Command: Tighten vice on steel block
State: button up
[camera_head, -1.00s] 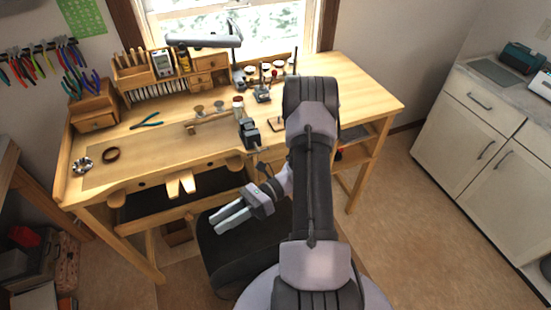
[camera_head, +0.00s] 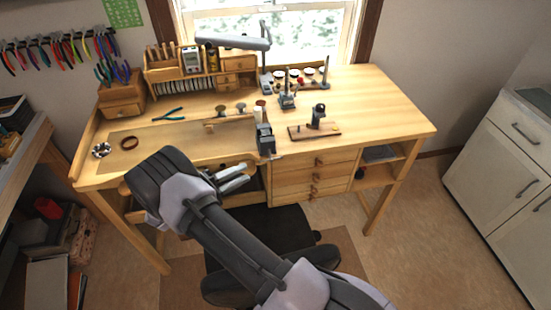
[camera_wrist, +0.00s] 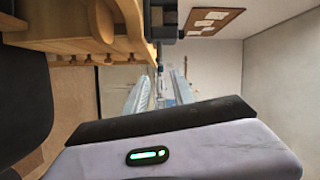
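A small dark vice (camera_head: 265,139) is fixed at the front edge of the wooden workbench (camera_head: 376,100). In the wrist view, a dark part of the vice (camera_wrist: 161,18) shows at the top centre, with a thin rod below it. I cannot make out a separate steel block or how far the jaws are closed. My gripper (camera_head: 248,174) is in front of the bench edge, below and left of the vice, fingers pointing right. In the wrist view the fingers (camera_wrist: 160,92) are apart, with nothing clearly held between them.
A dark stool seat (camera_head: 265,228) stands under my arm. A small tool on a wooden board (camera_head: 318,122) lies right of the vice. Drawers (camera_head: 315,175) are below the bench top. A white cabinet (camera_head: 500,160) is at the right. Floor is free between bench and cabinet.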

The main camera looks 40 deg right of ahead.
aim_at(270, 155)
jog(key=d, duration=0.4)
jog(key=d+b, duration=0.1)
jog(key=d, duration=0.3)
jog(key=s+d, duration=0.1)
jog(key=d, duration=0.3)
jog(key=shift+d, duration=0.25)
jog(key=shift+c, duration=0.4)
grip_shut()
